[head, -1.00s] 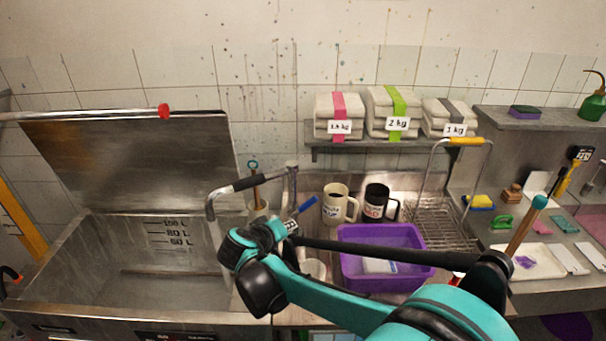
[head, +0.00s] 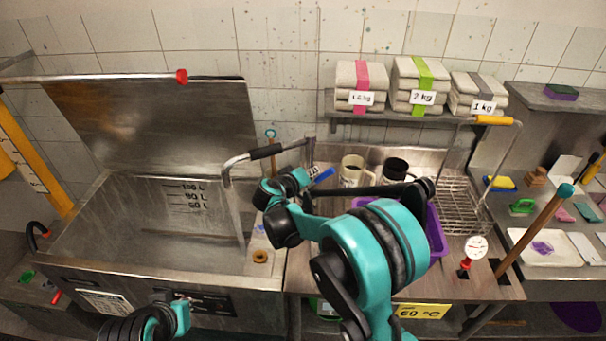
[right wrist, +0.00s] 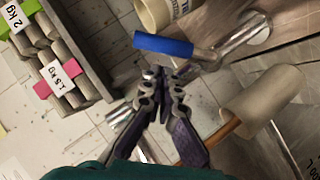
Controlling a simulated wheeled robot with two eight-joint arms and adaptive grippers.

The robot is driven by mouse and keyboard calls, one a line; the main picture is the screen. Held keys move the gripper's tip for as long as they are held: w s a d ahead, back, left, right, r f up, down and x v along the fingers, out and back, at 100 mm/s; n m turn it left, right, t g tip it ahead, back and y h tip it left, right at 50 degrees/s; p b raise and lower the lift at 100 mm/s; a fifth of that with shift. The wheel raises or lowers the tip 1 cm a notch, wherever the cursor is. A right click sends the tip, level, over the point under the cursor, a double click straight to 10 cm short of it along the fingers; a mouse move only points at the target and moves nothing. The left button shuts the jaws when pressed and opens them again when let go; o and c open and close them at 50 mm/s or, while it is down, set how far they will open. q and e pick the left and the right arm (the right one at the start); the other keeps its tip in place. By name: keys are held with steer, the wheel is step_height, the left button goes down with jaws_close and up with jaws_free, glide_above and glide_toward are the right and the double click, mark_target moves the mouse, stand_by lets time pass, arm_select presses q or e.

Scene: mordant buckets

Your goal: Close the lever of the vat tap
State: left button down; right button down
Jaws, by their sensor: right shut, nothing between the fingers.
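The vat tap (head: 290,147) is a metal pipe with a black sleeve, its spout reaching left to the vat's rim. Its blue lever (head: 325,174) slants up to the right beside my right wrist. In the right wrist view the blue lever (right wrist: 163,44) lies across the front of my right gripper (right wrist: 158,76). The fingers are shut and empty, their tips close to the lever; I cannot tell whether they touch it. In the head view, my wrist mostly hides the right fingers. Part of my left arm shows at the bottom left, but its gripper does not.
The open steel vat (head: 150,235) is at left. A purple tub (head: 437,235), a cream mug (head: 352,168) and a dark mug (head: 396,167) stand by my right arm. A wire basket (head: 462,205) is farther right. Towel stacks (head: 421,85) sit on the shelf above.

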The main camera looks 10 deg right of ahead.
mark_target(323, 176)
steer(key=shift+d+f, duration=0.65)
steer(key=shift+s+d+f+m+y, duration=0.15)
steer(key=shift+s+d+m+y, duration=0.05)
steer(key=shift+d+m+y, duration=0.3)
steer(key=shift+s+d+f+y, duration=0.1)
steer(key=shift+d+f+y, duration=0.05)
steer(key=shift+d+y, duration=0.15)
steer(key=d+f+m+y+b, duration=0.2)
steer(key=f+m+y, duration=0.1)
steer(key=shift+s+d+f, duration=0.2)
steer(key=shift+s+d, duration=0.2)
stand_by(0.3)
steer(key=shift+b, duration=0.3)
steer(key=shift+d, duration=0.1)
stand_by(0.3)
